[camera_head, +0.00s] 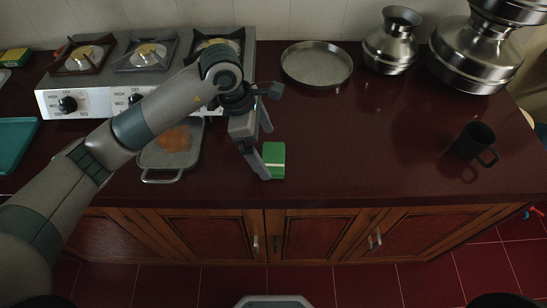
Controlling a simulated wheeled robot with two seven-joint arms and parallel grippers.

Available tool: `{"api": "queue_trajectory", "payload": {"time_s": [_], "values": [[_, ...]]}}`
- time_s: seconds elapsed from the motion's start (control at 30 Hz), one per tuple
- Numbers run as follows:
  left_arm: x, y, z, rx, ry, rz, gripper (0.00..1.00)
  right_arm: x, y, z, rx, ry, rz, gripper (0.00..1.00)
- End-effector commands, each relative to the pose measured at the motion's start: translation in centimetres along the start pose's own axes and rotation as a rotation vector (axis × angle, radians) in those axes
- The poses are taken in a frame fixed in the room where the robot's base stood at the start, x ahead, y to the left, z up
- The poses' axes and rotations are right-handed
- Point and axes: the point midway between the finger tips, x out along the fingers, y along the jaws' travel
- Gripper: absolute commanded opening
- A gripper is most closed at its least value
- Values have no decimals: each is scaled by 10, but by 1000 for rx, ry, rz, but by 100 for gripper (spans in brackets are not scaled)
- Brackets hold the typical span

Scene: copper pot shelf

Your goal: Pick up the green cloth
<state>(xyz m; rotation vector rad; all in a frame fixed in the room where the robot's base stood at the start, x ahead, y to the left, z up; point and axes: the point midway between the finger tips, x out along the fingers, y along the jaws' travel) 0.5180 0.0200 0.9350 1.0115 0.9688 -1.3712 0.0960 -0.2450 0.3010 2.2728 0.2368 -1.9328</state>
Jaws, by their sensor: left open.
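A green block-like item (274,155) with a pale band near its lower end lies on the dark red counter near the front edge. It is the only green thing close to my gripper, and I cannot tell from its look whether it is cloth. My left gripper (267,153) reaches in from the left and points down at the counter. Its jaws are open. One finger is at the left side of the green item and the other shows behind it. I cannot tell whether they touch it. My right gripper is not in view.
A gas stove (120,88) stands at the back left. A grey tray (160,176) with orange food lies left of my gripper. A round metal plate (316,64), metal pots (392,45) and a dark mug (474,144) stand to the right. The counter's middle right is clear.

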Motion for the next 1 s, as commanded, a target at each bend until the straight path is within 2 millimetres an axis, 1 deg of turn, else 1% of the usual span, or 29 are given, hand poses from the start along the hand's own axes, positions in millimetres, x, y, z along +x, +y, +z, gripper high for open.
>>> {"api": "queue_trajectory", "payload": {"time_s": [0.07, 0.13, 0.23, 0.3, 0.37, 0.5, 0.6, 0.77, 1.0], "values": [[2, 0, 1, -1, 0, -2, 100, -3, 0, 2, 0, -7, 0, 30], [6, 1, 1, 0, 0, -3, 100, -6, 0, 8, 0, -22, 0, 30], [12, 2, 1, -1, 1, -3, 100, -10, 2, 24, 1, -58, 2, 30], [21, 5, 3, -2, 0, -6, 100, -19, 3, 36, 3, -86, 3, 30], [31, 6, 3, -2, 0, -6, 100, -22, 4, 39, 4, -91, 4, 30], [45, 6, 2, -2, -1, -2, 100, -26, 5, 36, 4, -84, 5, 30], [49, 7, 2, -1, 0, -1, 100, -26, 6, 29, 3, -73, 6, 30], [50, 7, 2, 0, 0, 0, 100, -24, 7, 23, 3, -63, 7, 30], [50, 7, 1, -1, 0, 0, 100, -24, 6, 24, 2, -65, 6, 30]]}}
